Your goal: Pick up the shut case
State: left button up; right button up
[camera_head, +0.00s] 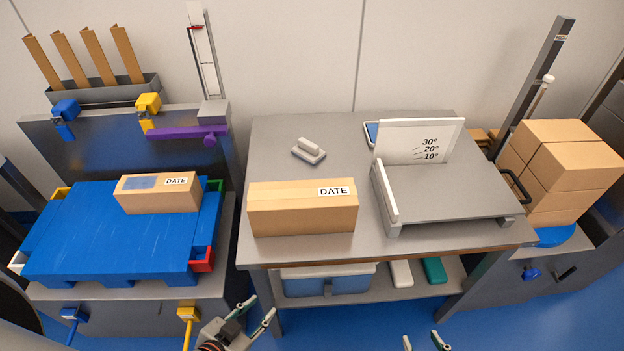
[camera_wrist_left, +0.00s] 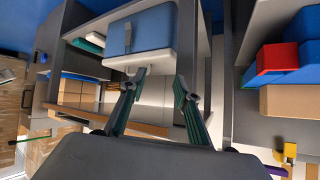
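The shut case (camera_head: 327,287) is a blue box with a pale lid, on the shelf under the middle table. Its lid is down, and a small dark latch shows on its front. It also shows in the left wrist view (camera_wrist_left: 155,32), upside down, beyond my fingers. My left gripper (camera_head: 257,312) is open and empty, in front and to the left of the case and apart from it. It shows open in the left wrist view (camera_wrist_left: 160,77) too. My right gripper (camera_head: 422,341) shows only its spread fingertips at the bottom edge, with nothing between them.
A white item (camera_head: 401,273) and a green item (camera_head: 434,270) lie right of the case on the shelf. The tabletop (camera_head: 270,160) above bears a DATE carton (camera_head: 303,212). Table legs flank the shelf. A blue pallet (camera_head: 100,235) stands at left.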

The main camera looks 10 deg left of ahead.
aim_at(322, 205)
jog(key=k+j+z, duration=0.3)
jog(key=j, duration=0.15)
jog(key=k+j+z, duration=0.3)
jog(key=k+j, duration=0.1)
